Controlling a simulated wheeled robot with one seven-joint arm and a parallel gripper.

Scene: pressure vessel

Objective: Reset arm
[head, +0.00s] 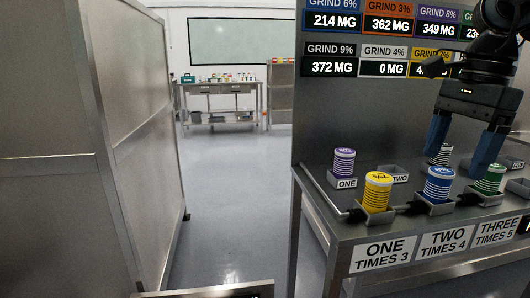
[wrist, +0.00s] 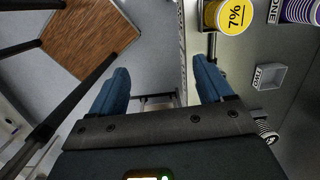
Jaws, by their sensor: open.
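My gripper (head: 455,163) is at the right of the head view, its two blue fingers spread and pointing down over the metal bench (head: 322,200). Nothing is between the fingers. In the wrist view my gripper (wrist: 161,66) is also open and empty, with floor and the bench edge beyond the fingers. Yellow (head: 378,192), blue (head: 438,184) and green (head: 491,179) striped canisters stand in holders along the bench front. A purple canister (head: 343,164) stands behind at the left. Another canister (head: 441,155) is partly hidden by a finger.
A readout panel (head: 362,49) rises behind the bench. An empty holder marked TWO (head: 395,173) sits in the back row. A tall metal partition (head: 140,150) stands at the left. Clear floor (head: 235,180) leads to a far table (head: 220,87) with small items.

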